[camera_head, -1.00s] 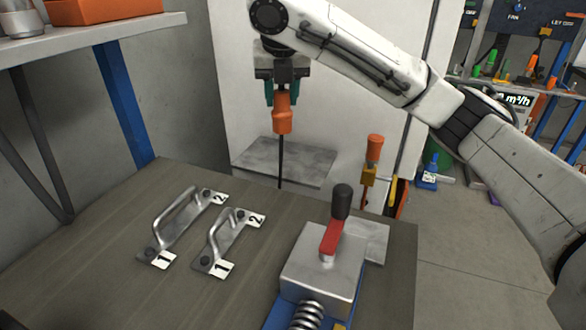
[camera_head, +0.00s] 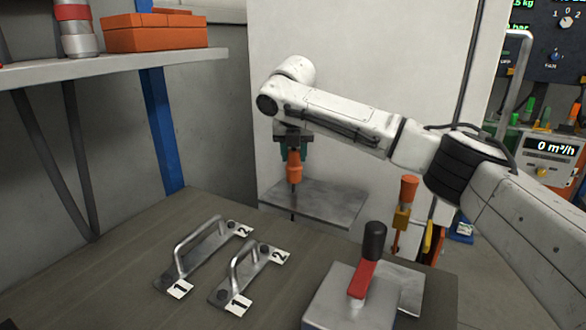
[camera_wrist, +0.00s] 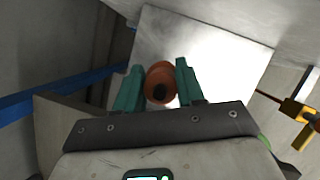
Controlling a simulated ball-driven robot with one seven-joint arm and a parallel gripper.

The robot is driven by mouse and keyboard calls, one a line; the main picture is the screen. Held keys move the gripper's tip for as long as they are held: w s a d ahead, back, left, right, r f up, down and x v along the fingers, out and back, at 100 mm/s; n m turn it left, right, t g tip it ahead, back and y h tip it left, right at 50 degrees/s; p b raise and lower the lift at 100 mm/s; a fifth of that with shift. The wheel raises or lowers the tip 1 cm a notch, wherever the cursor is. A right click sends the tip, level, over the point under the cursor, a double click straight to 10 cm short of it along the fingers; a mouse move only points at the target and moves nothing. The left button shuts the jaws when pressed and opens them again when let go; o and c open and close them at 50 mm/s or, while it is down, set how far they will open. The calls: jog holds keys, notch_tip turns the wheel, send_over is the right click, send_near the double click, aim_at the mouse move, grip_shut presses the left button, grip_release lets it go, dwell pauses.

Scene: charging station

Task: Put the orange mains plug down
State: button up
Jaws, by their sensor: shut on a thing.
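The orange mains plug (camera_head: 293,167) is held upright in my gripper (camera_head: 292,151), with a dark cord running down from its lower end. My gripper is shut on it from above, with green fingers on both sides. The plug is over the grey metal plate (camera_head: 325,203) that stands out from the white panel. In the wrist view the plug (camera_wrist: 160,84) is between the two green fingers of my gripper (camera_wrist: 158,82), with the pale plate (camera_wrist: 222,50) behind it. I cannot tell whether the plug or cord touches the plate.
Two metal handles on numbered plates (camera_head: 205,248) (camera_head: 250,275) lie on the dark bench (camera_head: 150,235). A metal block with a red and black lever (camera_head: 363,278) stands at the front right. An orange-handled tool (camera_head: 407,195) hangs right of the plate. A shelf (camera_head: 110,66) crosses the upper left.

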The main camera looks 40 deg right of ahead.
aim_at(293, 165)
jog(key=shift+w+d+f, duration=0.1)
jog(key=shift+w+f, duration=0.25)
jog(key=shift+f, duration=0.15)
jog(key=shift+f+b, duration=0.5)
jog(key=shift+f, duration=0.85)
jog(key=shift+f, duration=0.15)
jog(key=o, duration=1.1)
jog(key=p+v, duration=0.2)
jog(key=v, duration=1)
jog(key=shift+p, duration=0.4)
jog(key=shift+r, duration=0.25)
